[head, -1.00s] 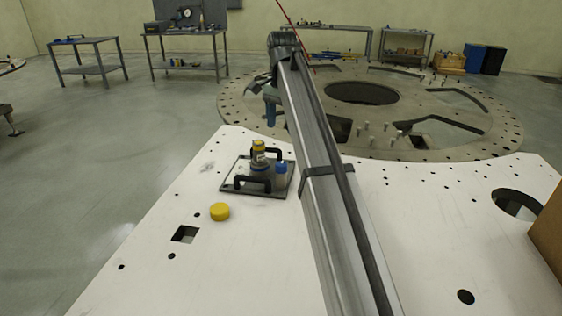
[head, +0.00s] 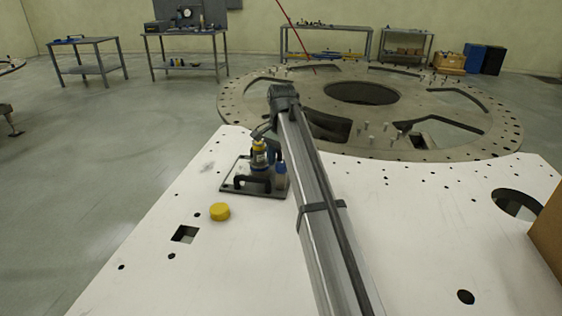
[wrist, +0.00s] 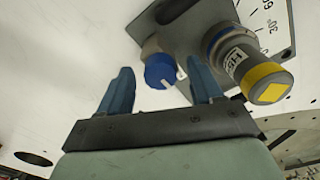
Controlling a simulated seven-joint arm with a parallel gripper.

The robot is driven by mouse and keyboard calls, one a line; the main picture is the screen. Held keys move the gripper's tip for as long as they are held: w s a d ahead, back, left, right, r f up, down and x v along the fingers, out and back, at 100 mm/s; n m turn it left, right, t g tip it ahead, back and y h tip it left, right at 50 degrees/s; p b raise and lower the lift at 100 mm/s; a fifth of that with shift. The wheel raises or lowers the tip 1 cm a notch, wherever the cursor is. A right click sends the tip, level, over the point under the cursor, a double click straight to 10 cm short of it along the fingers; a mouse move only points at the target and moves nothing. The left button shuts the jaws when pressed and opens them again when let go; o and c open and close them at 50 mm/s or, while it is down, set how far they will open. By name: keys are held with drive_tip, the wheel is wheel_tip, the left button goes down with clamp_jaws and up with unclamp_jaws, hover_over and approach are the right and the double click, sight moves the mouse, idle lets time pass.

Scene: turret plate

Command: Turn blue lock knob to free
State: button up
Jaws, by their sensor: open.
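The blue lock knob (wrist: 160,70) has a white mark and sits on a pale collar at the edge of a dark plate. In the wrist view it lies between and beyond my gripper's (wrist: 162,85) two blue fingers, which are open and hold nothing. In the head view the knob (head: 280,168) stands at the right side of the dark plate (head: 238,188). A yellow-topped cylinder (wrist: 258,75) with a label stands right of the knob and close to my right finger; it also shows in the head view (head: 259,146). My gripper is mostly hidden behind these in the head view.
Black handles (head: 246,181) rise from the plate. A loose yellow cap (head: 220,212) lies on the white table (head: 330,215) in front. The large turret ring (head: 460,140) is behind. The table's front left is mostly clear, apart from holes.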

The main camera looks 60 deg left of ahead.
drive_tip(key=c, duration=1.1)
drive_tip(key=shift+o, duration=0.2)
drive_tip(key=n, duration=0.4)
drive_tip(key=shift+n, duration=0.4)
drive_tip(key=n, duration=0.4)
drive_tip(key=shift+w+d+n, duration=0.1)
drive_tip(key=shift+n, duration=0.2)
drive_tip(key=n, duration=0.4)
drive_tip(key=shift+n, duration=0.3)
drive_tip(key=shift+w+n, duration=0.1)
drive_tip(key=shift+n, duration=1.9)
